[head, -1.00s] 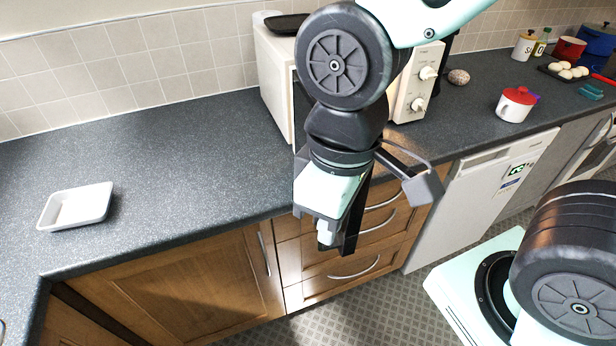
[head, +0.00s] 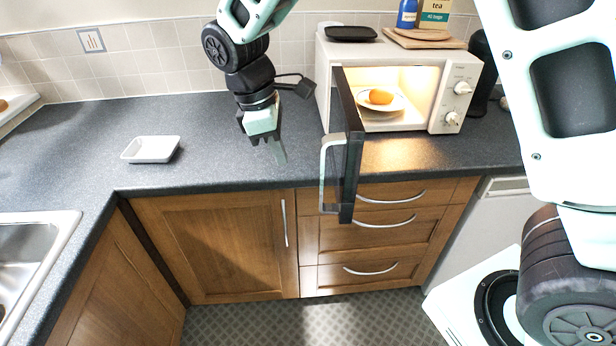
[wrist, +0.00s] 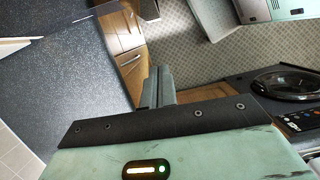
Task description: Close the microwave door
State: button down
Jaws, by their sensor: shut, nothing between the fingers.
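The white microwave (head: 458,92) stands on the counter at the upper right of the head view. Its door (head: 349,190) is wide open, swung out past the counter's front edge and seen almost edge-on. The pale door handle (head: 325,172) is on the door's left side. Inside the lit cavity an orange-brown item (head: 380,96) lies on a white plate (head: 396,106). My gripper (head: 281,158) is shut and empty, pointing down above the counter, left of the door and apart from it. Its shut fingers show in the wrist view (wrist: 158,88). The door is not clear in the wrist view.
A white dish (head: 151,149) sits on the counter (head: 220,160) to the left, with clear counter around it. A black tray (head: 350,33) and wooden boards (head: 425,40) lie on the microwave. A sink (head: 30,240) is at far left. Drawers (head: 400,240) are below the door.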

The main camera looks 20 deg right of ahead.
jog(key=s+d+f+p, duration=0.2)
jog(key=d+f+p, duration=0.1)
jog(key=d+f, duration=0.2)
jog(key=shift+x, duration=0.75)
jog(key=shift+s+d, duration=0.1)
